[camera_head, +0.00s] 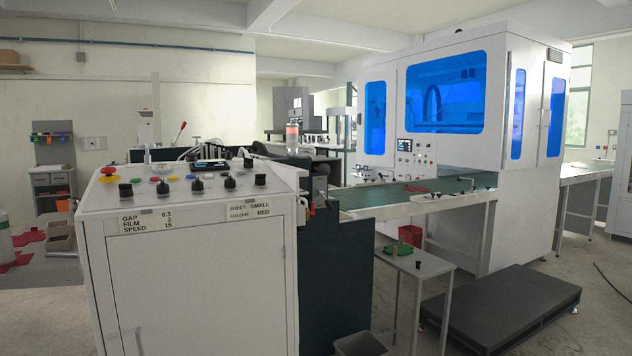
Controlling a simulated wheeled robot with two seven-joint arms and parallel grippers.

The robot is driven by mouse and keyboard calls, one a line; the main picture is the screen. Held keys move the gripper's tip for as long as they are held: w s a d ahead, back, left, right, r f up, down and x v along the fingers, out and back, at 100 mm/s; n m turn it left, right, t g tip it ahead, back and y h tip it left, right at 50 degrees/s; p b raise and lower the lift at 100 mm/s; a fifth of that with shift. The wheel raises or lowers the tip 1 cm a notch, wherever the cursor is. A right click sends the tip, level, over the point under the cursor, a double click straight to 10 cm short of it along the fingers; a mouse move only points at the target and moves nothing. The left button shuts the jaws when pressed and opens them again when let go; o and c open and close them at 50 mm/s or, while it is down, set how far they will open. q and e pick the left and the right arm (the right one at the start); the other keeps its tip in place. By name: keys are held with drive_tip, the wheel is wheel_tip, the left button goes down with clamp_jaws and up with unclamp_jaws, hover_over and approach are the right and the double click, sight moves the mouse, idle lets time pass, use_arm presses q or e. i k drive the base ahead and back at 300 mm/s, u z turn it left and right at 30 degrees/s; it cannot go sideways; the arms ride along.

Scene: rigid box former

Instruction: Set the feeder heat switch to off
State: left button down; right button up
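A white control cabinet (200,270) stands close in front at the left of the head view. Its sloped top panel (150,198) carries several black knobs, coloured buttons and a small dark display (209,165). One black knob (197,185) sits near the middle of the panel and another (125,188) at its left. I cannot read any label for a feeder heat switch, and no switch position can be made out. Neither of my grippers shows in this view.
A large white machine (520,130) with blue windows stands behind, with a green conveyor bed (400,193) before it. A small side table (418,265) and a low dark platform (502,305) stand at the right. Some grey floor (590,325) is clear at the far right.

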sight(259, 178)
drive_tip(key=z, duration=3.05)
drive_tip(key=i, duration=0.3)
drive_tip(key=u, duration=2.1)
drive_tip(key=i, duration=1.6)
drive_tip(key=u, duration=1.7)
drive_tip(key=i, duration=0.85)
drive_tip(key=u, duration=0.85)
